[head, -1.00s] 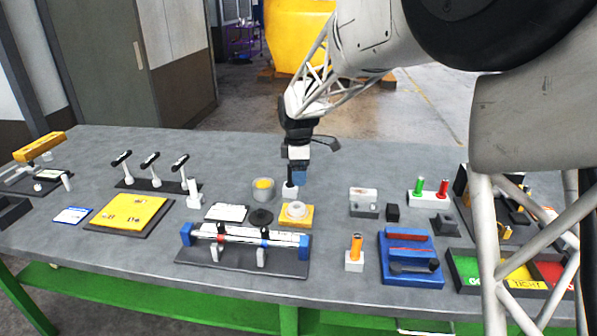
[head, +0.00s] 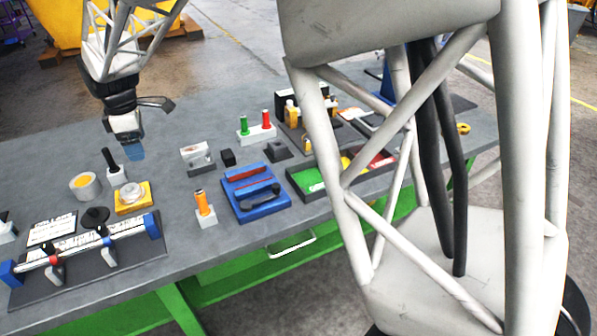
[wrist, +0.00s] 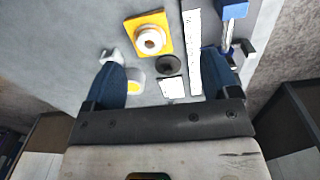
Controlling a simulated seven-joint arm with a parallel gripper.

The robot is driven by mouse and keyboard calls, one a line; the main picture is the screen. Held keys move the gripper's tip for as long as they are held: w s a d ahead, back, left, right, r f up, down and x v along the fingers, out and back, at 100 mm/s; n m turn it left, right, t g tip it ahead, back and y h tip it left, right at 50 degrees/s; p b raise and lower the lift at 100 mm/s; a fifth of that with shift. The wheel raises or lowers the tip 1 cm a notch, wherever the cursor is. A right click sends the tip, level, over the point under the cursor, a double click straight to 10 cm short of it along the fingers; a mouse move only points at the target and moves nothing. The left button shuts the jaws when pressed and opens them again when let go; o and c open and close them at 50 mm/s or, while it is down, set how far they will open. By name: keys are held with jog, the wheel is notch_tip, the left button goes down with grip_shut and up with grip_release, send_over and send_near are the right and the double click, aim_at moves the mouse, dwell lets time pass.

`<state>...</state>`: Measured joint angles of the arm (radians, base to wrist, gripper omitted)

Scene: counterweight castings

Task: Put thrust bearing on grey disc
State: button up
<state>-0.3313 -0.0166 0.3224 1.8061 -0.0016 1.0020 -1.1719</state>
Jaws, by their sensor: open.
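The thrust bearing, a white stepped ring (head: 131,193), sits on a square yellow plate (head: 146,205) in the head view. It also shows near the top of the wrist view (wrist: 150,40). A flat dark grey disc (head: 95,216) with a small raised centre lies just left of the plate; in the wrist view the disc (wrist: 168,66) is below the bearing. My gripper (head: 134,152) has blue fingertips and hangs above the table, just beyond the plate in the head view. It is open and empty, and its fingers stand wide apart in the wrist view.
A grey cup with yellow inside (head: 84,186) and a white block with a black handle (head: 115,172) stand close by. A rail fixture (head: 85,262) lies in front. An orange cylinder on a white block (head: 204,210) and a blue tray (head: 256,192) stand to the right.

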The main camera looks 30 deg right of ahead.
jog(key=s+d+r+m, duration=0.4)
jog(key=s+d+r, duration=0.1)
jog(key=s+d, duration=0.35)
jog(key=s+d+m, duration=0.4)
jog(key=s+d, duration=0.1)
jog(key=s, duration=0.4)
jog(key=s+d+f+m+t, duration=0.1)
jog(key=s+d+m, duration=0.4)
jog(key=s, duration=0.5)
jog(key=s+d+f+m+t, duration=0.1)
jog(key=s+d+m, duration=0.3)
jog(key=s, duration=0.6)
jog(key=shift+d+f, duration=0.15)
jog(key=shift+d, duration=0.3)
